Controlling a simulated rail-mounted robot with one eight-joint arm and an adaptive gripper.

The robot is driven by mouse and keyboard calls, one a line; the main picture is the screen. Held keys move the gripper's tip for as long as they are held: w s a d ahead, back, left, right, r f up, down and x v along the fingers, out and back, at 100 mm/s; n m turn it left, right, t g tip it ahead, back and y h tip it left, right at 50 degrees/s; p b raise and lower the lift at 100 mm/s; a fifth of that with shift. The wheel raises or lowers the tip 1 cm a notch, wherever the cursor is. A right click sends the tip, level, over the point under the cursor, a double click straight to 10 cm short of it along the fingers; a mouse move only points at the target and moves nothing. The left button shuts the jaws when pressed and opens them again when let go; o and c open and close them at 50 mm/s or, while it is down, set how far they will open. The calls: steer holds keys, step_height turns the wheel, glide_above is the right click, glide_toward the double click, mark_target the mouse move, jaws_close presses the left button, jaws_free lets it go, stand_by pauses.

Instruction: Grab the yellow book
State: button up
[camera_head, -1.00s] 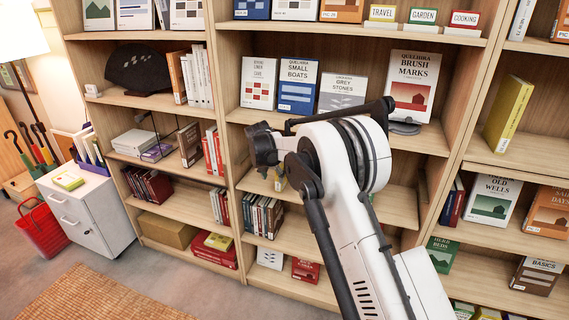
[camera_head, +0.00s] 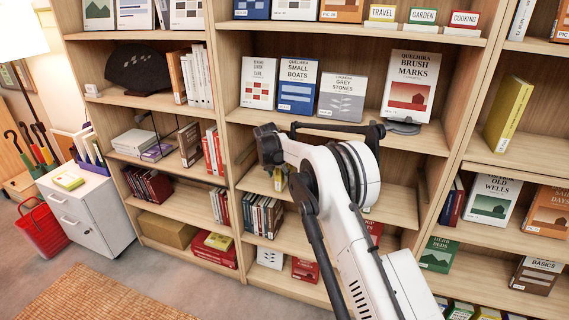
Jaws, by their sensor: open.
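A tall yellow book (camera_head: 508,114) stands upright on a shelf of the right bay, its spine facing left and outward, with free shelf around it. My arm rises from the lower right to in front of the middle bay. Its dark far end is left of the yellow book and well apart from it. I cannot make out gripper fingers; they are hidden or out of view. Nothing touches the yellow book. Another yellow-green book (camera_head: 68,182) lies flat on the white drawer cabinet (camera_head: 85,215) at the left.
A grey book (camera_head: 342,97) and a Brush Marks book (camera_head: 411,85) stand on the middle bay's shelf behind my arm. An upright divider (camera_head: 470,120) separates the middle and right bays. An Old Wells book (camera_head: 491,202) stands below the yellow book. A red basket (camera_head: 42,230) is on the floor.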

steer(key=shift+f+b, duration=0.25)
steer(key=shift+b, duration=0.15)
stand_by(0.5)
jaws_close()
